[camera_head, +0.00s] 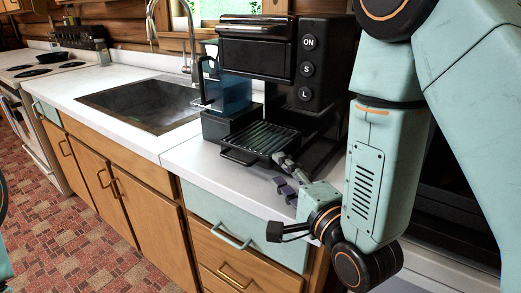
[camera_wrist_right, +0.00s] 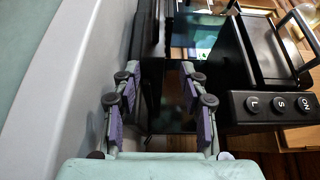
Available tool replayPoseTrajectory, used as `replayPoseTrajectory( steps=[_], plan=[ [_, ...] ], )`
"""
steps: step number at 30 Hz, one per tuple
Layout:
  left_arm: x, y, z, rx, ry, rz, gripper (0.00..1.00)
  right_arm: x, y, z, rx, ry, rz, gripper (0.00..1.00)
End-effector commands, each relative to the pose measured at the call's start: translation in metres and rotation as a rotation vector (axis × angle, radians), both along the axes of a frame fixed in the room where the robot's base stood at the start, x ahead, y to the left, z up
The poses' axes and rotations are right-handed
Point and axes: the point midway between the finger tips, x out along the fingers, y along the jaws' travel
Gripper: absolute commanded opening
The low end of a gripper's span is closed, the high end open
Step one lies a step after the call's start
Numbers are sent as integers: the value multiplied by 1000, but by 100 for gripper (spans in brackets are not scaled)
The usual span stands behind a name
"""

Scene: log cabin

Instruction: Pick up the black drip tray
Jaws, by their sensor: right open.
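The black drip tray (camera_head: 262,138) has a ribbed grate and a looped handle at its front. It sits low at the front of the black coffee machine (camera_head: 262,50), just above the white counter. My right gripper (camera_head: 283,172) is close to the tray's right front side, its fingers pointing toward the machine. In the right wrist view the two purple-padded fingers (camera_wrist_right: 161,88) are apart, with nothing clearly held between them. Dark parts lie beyond the fingertips there; I cannot tell which is the tray. My left gripper is not in view.
The coffee machine's buttons also show in the right wrist view (camera_wrist_right: 279,104). A black container (camera_head: 228,122) with a blue part above stands left of the tray. A sink (camera_head: 145,104) and a stove (camera_head: 45,68) lie further left. White counter (camera_head: 195,160) is bare in front.

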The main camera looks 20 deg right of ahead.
Motion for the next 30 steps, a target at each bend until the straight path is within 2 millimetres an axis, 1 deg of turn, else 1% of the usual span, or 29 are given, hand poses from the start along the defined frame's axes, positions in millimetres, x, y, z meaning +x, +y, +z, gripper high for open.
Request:
replayPoseTrajectory(
  steps=[1, 2, 5, 10, 18, 21, 24, 30],
  plan=[
    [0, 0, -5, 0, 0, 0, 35, 1, 0, -10, 1, 1, 0, 43],
    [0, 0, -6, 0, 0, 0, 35, 1, 0, -14, 1, 1, -1, 43],
    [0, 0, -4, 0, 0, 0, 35, 11, 1, -10, -2, -5, 1, 43],
    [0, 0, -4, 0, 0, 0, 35, 23, 3, -9, -2, -5, 0, 43],
    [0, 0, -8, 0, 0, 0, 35, 65, 10, -10, -2, -5, 0, 43],
    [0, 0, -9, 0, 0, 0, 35, 74, 12, -10, -1, -3, 0, 43],
    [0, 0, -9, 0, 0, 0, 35, 78, 12, -10, -1, -2, 0, 43],
    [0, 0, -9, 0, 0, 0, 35, 78, 12, -10, -1, -2, 0, 43]
  ],
)
